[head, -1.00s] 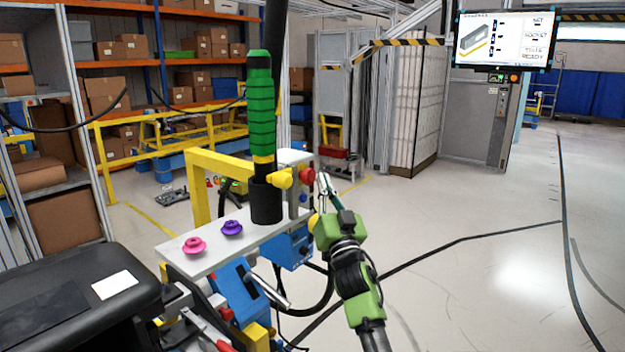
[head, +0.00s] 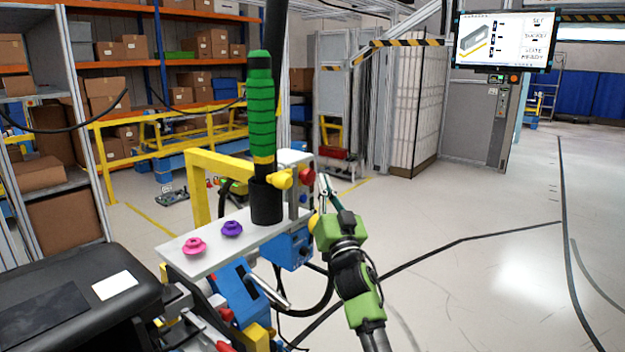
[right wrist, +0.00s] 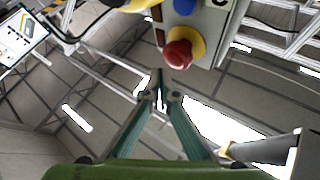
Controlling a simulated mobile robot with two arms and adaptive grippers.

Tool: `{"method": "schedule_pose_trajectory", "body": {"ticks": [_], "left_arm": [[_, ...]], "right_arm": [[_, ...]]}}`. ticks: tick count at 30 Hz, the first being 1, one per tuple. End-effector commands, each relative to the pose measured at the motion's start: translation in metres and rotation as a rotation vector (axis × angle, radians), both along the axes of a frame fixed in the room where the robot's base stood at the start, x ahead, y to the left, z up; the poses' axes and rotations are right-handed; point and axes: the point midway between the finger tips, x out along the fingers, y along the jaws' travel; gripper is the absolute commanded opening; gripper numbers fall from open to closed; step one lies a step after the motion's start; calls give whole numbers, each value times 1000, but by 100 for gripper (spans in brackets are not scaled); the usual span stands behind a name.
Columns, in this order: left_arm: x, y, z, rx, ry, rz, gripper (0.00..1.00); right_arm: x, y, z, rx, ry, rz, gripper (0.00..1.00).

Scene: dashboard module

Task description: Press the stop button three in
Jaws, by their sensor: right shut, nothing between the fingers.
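The red stop button (head: 306,174) sits on the upper side of a grey control box. In the right wrist view the red mushroom button (right wrist: 180,56) has a yellow ring behind it, with a blue button beside it. My right gripper (head: 322,180) is just right of the button in the head view. In the right wrist view the fingertips of my right gripper (right wrist: 160,82) meet, empty, just below the button in the picture. A small gap to the button seems to remain, but depth is hard to judge. My left gripper is not in view.
A green-wrapped tool (head: 261,105) stands in a black holder (head: 267,203) close left of the box. A pink knob (head: 193,246) and a purple knob (head: 232,229) sit on the grey plate (head: 205,265). Open floor lies to the right. A screen (head: 503,40) hangs behind.

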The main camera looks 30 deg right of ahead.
Motion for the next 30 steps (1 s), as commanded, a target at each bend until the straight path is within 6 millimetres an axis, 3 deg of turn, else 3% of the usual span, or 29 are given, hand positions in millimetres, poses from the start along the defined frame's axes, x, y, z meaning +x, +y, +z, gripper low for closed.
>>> {"method": "schedule_pose_trajectory", "body": {"ticks": [30], "left_arm": [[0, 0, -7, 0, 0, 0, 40]], "right_arm": [[11, 5, 0, 0, 0, 0, 0]]}}
